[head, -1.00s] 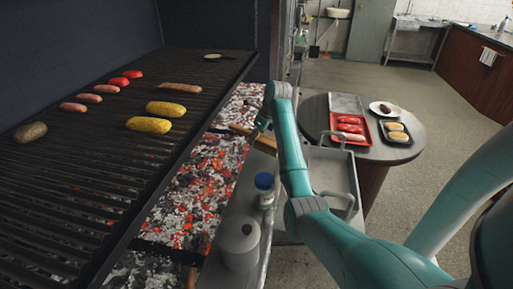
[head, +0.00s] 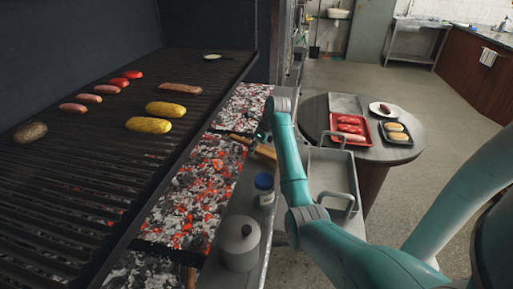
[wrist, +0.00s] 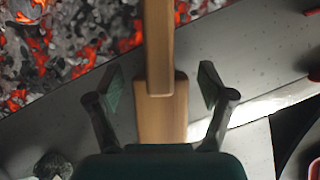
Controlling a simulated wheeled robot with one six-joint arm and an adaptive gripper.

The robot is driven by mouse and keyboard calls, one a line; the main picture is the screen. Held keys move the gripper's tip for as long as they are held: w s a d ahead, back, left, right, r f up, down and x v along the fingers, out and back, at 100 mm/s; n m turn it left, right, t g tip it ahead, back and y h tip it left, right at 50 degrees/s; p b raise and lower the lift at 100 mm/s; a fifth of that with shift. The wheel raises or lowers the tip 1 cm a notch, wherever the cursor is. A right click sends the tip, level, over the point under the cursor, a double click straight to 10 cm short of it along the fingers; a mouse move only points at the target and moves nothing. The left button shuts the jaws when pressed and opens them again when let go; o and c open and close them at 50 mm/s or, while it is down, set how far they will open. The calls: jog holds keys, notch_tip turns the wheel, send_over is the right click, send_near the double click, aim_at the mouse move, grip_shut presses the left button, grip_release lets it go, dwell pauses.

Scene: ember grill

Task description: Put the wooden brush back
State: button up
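The wooden brush (head: 264,151) lies at the edge of the ember bed, beside the metal ledge, partly hidden by my arm in the head view. In the wrist view its pale wooden length (wrist: 160,50) runs up the middle of the picture, and a wider wooden part sits lower down between my fingers. My gripper (wrist: 160,88) is open, with one finger on each side of the wood and a visible gap on both sides. The brush's far end is outside the wrist view. In the head view the fingertips are hard to make out.
A blue-lidded jar (head: 264,190) and a grey pot (head: 239,245) stand on the ledge. A round table (head: 400,153) with trays stands to the right.

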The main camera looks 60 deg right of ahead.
jog(key=v, duration=1.2)
jog(key=shift+r, duration=0.1)
dwell(0.4)
